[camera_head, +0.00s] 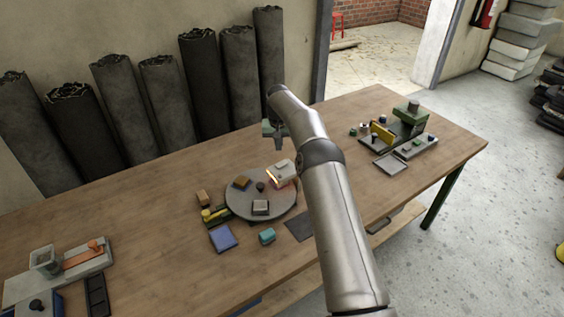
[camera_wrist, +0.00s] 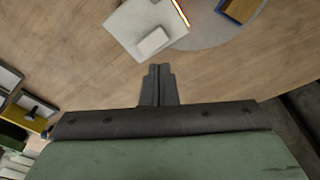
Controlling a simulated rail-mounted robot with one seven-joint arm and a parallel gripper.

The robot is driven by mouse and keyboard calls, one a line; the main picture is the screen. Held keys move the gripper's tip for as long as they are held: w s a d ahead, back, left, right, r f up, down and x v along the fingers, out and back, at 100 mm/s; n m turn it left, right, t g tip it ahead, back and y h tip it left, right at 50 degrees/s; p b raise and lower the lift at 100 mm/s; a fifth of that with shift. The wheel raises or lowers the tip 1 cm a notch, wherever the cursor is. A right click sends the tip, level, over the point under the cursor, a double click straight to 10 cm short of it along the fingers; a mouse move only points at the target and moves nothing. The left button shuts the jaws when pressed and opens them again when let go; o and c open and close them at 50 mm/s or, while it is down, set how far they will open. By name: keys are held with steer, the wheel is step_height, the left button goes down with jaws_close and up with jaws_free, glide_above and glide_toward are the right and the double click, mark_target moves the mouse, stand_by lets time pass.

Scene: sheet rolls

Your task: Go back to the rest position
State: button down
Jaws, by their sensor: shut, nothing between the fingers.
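My gripper (camera_head: 279,143) hangs at the end of my arm above the wooden table (camera_head: 150,190), behind the round grey disc. In the wrist view my gripper (camera_wrist: 158,72) has its two dark fingers together, with nothing between them. The fingertips point down toward bare wood beside a white block (camera_wrist: 150,28), apart from it. In the head view the white block (camera_head: 283,170) sits at the far right edge of the disc, with a glowing orange strip on its side. My forearm crosses the picture and hides part of the table.
The round disc (camera_head: 240,205) carries several small blocks. A blue plate (camera_head: 223,238) and a teal block (camera_head: 267,236) lie in front. A green device (camera_head: 408,115) stands right; an orange-handled fixture (camera_head: 85,256) stands left. Dark sheet rolls (camera_head: 125,105) lean on the wall behind.

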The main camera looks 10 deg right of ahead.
stand_by(0.4)
steer(key=s+a+r+n, duration=0.2)
steer(key=s+r, duration=1.4)
steer(key=s, duration=0.3)
steer(key=s+d+f, duration=0.1)
steer(key=s+f, duration=0.1)
steer(key=s, duration=1.5)
steer(key=s+d+f+b, duration=0.1)
steer(key=s+f, duration=0.1)
steer(key=s, duration=1.6)
steer(key=shift+m+g+b, duration=0.3)
steer(key=shift+g, duration=0.1)
